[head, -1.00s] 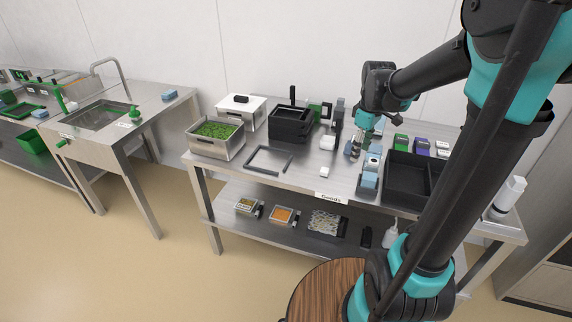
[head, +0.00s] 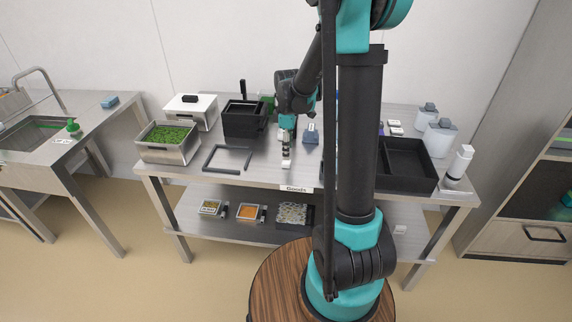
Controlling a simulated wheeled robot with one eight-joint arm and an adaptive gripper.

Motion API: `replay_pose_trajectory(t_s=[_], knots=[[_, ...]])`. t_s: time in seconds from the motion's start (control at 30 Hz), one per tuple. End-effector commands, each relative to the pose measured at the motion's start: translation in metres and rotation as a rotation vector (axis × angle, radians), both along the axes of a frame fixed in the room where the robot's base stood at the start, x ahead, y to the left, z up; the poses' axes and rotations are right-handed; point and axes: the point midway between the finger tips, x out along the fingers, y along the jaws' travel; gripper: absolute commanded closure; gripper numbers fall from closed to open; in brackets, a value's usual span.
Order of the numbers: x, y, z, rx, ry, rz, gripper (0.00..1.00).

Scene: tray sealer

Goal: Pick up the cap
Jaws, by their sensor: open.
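A small white piece (head: 286,166), which looks like the cap, lies on the steel table near its front edge, right of the black square frame. My gripper (head: 286,156) points down right over it, with its fingertips at or just above its far side. The gripper is open. The fingers are small in this view and partly cover the white piece, so I cannot tell whether they touch it or stand around it.
Left of my gripper are the black frame (head: 205,166), a tray of greens (head: 150,156) and a black box (head: 240,133). A blue-grey item (head: 311,137) stands just right. A black tray (head: 432,188) and white bottle (head: 460,163) are farther right.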

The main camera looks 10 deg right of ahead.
Motion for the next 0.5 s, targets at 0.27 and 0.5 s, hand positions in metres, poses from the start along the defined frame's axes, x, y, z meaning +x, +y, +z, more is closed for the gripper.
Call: replay_pose_trajectory(t_s=[0.27, 0.5], knots=[[0.002, -0.001, -0.018, 0.000, 0.000, -0.001, 0.47], [0.007, -0.002, -0.049, 0.000, 0.000, -0.001, 0.47]])
